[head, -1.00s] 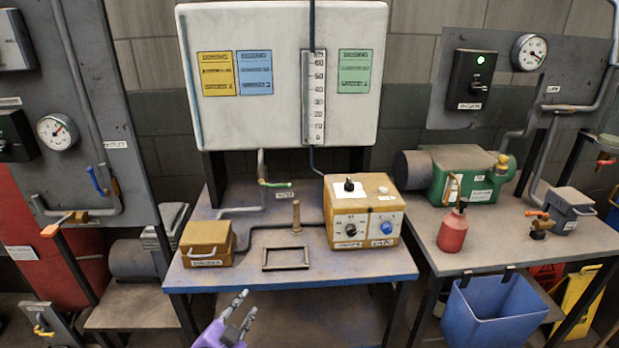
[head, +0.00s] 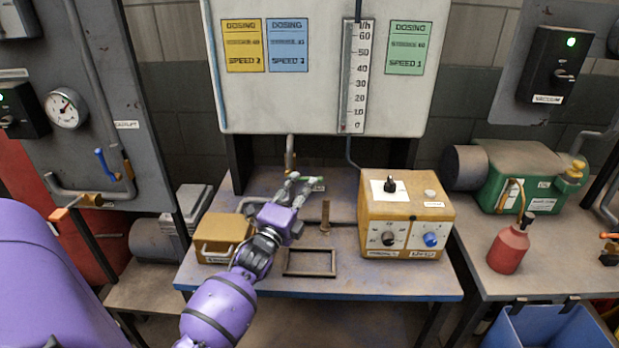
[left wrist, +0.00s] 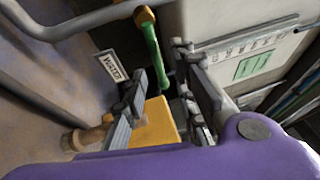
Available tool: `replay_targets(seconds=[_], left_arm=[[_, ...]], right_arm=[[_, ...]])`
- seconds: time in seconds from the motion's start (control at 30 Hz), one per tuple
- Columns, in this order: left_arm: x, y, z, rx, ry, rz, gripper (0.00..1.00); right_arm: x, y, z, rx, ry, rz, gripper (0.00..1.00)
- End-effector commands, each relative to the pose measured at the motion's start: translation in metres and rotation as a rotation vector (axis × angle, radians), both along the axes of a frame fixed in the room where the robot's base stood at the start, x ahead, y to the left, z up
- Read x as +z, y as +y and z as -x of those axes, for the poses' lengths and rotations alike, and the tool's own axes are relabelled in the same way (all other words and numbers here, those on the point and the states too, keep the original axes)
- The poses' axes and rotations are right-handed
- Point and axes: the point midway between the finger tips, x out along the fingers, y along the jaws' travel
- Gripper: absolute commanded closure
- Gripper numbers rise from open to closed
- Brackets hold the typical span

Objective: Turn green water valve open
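The green valve handle (head: 318,184) is at the back of the middle bench, below the white panel, partly hidden by my left gripper (head: 303,186). In the left wrist view the green handle (left wrist: 153,45) extends from a brass valve body (left wrist: 145,16) on a grey pipe. Its lower end lies near the gap between the fingers of my left gripper (left wrist: 171,68). The fingers are apart and hold nothing; I cannot tell whether either touches the handle. A white label (left wrist: 111,66) lies beside the handle. My right gripper is not in view.
A yellow control box (head: 405,215) stands right of the gripper, and a smaller yellow box (head: 222,236) to its left. A black frame (head: 310,262) and an upright brown peg (head: 325,217) are close by. The white panel (head: 310,110) rises behind.

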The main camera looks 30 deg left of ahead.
Motion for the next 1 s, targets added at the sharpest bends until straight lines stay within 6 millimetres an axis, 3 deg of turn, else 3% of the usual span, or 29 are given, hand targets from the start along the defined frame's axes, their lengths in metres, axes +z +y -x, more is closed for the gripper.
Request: replay_targets(seconds=[0.23, 0.6, 0.83, 1.0], left_arm=[[0.007, 0.005, -0.034, -0.001, 0.0, 0.001, 0.74], [0.008, 0.006, -0.042, -0.001, 0.001, 0.0, 0.74], [0.008, 0.006, -0.042, 0.0, 0.002, 0.001, 1.0], [0.006, 0.006, -0.042, 0.0, 0.005, 0.001, 1.0]], right_arm=[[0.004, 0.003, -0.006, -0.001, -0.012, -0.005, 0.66], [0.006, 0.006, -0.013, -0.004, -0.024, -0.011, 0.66], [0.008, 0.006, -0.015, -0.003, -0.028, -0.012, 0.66], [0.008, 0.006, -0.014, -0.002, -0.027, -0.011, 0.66]])
